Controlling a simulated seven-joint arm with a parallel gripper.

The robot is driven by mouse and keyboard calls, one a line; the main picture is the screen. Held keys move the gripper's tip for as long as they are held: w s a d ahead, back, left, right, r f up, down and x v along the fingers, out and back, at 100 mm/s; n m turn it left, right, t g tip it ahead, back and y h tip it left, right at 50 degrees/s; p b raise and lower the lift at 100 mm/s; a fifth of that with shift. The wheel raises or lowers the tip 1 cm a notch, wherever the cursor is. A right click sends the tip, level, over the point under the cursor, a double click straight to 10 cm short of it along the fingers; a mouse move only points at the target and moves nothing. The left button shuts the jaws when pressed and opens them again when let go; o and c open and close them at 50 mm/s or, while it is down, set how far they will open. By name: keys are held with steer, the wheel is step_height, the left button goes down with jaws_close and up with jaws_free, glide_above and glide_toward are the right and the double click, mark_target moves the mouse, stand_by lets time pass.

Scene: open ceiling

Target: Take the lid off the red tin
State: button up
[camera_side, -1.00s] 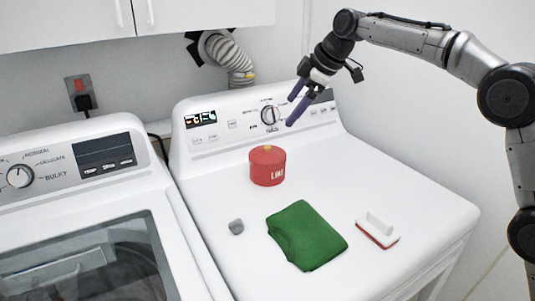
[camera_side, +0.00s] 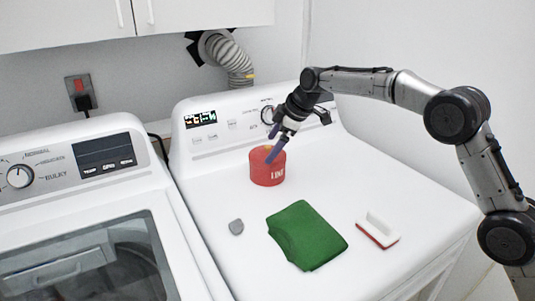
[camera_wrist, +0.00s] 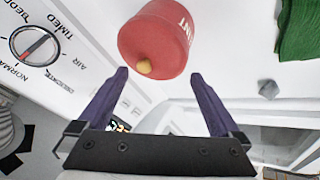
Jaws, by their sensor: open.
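The red tin (camera_side: 267,174) with white lettering stands upright on the white dryer top, near its control panel. Its red lid is on, with a yellowish knob that shows in the wrist view (camera_wrist: 144,66). My gripper (camera_side: 270,150) is open, with purple fingers pointing down at the tin's top in the side view. In the wrist view the two fingertips (camera_wrist: 158,73) spread wide, with the knob between them and nothing held. I cannot tell whether a finger touches the lid.
A folded green cloth (camera_side: 306,235), a small grey lump (camera_side: 236,227) and a white brush with a red base (camera_side: 378,230) lie on the dryer top in front of the tin. The dryer's control panel (camera_side: 228,128) rises behind. A washer (camera_side: 75,180) stands at left.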

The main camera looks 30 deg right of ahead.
mark_target(267, 150)
steer(key=shift+x, duration=1.35)
steer(key=c, duration=1.1)
steer(key=shift+c, duration=0.2)
steer(key=shift+r, duration=0.1)
